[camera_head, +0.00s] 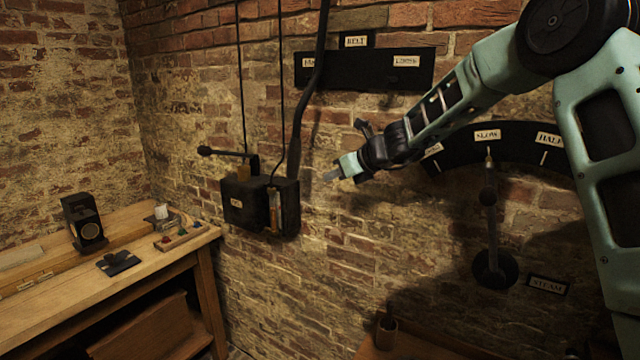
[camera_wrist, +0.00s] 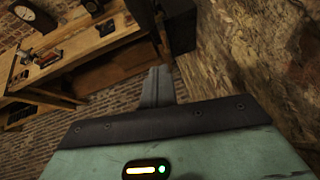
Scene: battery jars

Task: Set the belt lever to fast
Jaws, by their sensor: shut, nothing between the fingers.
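The belt plate (camera_head: 364,72) is a dark board on the brick wall, under a small BELT sign (camera_head: 356,41). A partly covered label beginning "FA" (camera_head: 308,62) is at its left end, and a label that seems to read LOOSE (camera_head: 406,61) is at its right. A long dark bar (camera_head: 309,95), apparently the belt lever, rises in front of the left label, leaning slightly right; its top is out of frame. My gripper (camera_head: 332,175) is shut and empty, right of the bar's lower end and apart from it. Its closed fingers also show in the wrist view (camera_wrist: 157,88).
A dark switch box (camera_head: 245,206) with a side handle hangs left of my gripper. A steam lever (camera_head: 490,215) stands at SLOW on a curved plate to the right. A wooden bench (camera_head: 130,265) with small items is at lower left.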

